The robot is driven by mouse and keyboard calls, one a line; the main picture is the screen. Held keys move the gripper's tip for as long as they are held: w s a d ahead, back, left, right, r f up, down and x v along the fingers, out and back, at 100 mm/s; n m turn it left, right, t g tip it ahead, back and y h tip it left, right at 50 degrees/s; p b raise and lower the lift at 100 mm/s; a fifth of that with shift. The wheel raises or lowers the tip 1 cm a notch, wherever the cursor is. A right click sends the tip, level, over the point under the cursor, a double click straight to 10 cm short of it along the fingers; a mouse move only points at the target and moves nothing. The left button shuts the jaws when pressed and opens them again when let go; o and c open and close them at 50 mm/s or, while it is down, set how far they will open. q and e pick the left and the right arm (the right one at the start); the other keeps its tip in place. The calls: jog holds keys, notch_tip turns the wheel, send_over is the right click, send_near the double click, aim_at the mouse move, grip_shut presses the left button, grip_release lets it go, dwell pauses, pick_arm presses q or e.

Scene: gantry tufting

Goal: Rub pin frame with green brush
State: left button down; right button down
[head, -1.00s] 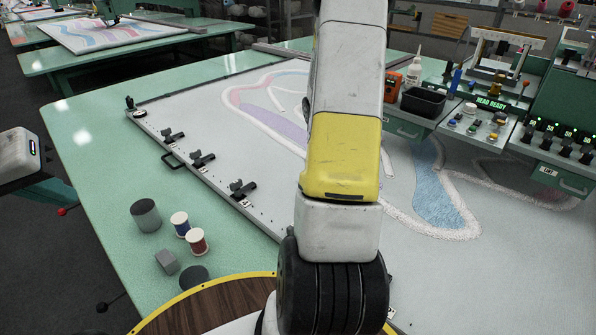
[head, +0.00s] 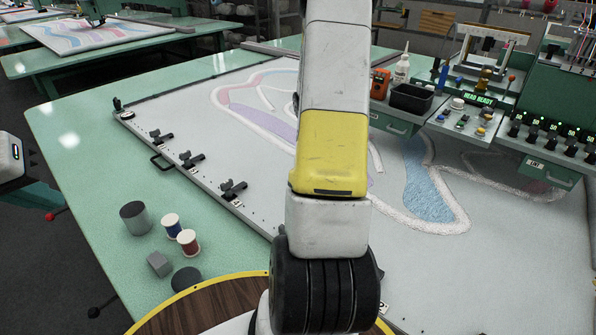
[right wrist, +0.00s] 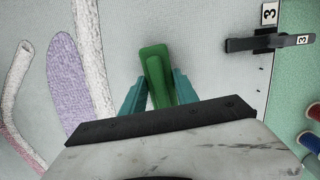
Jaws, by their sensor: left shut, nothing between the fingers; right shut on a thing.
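The pin frame (head: 250,170) is a large frame of white cloth lying on the green table, with black numbered clips along its left rail. In the right wrist view, its cloth (right wrist: 120,30) fills the background. My right gripper (right wrist: 158,92) is shut on the green brush (right wrist: 155,60), between the purple patch and the clip marked 3. I cannot tell whether the brush touches the cloth. In the head view, neither the brush nor the right gripper shows. My left gripper (head: 36,194) is at the left edge, partly cut off, shut and empty, away from the frame.
A grey cylinder (head: 135,218), two thread spools (head: 187,242), a grey cube (head: 159,264) and a dark disc (head: 186,280) stand on the near left table. A black bin (head: 411,98) and control panels (head: 470,120) stand at the right. An arm of mine covers the middle.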

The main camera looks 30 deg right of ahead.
jog(key=shift+w+a+f, duration=0.1)
jog(key=shift+w+a, duration=0.35)
jog(key=shift+w, duration=0.85)
jog(key=shift+w+a, duration=0.45)
jog(key=shift+w, duration=0.8)
jog(key=shift+w+a+f, duration=0.1)
jog(key=shift+w+a, duration=0.35)
jog(key=shift+w, duration=0.85)
jog(key=shift+w+a, duration=0.65)
jog(key=shift+w, duration=1.15)
jog(key=shift+w+a, duration=0.65)
jog(key=shift+w, duration=1.2)
jog(key=shift+w+a, duration=0.65)
jog(key=shift+w, duration=1.15)
jog(key=shift+r, duration=0.1)
notch_tip(320, 180, up, 6)
jog(key=shift+r, duration=0.15)
jog(key=shift+r, duration=1.4)
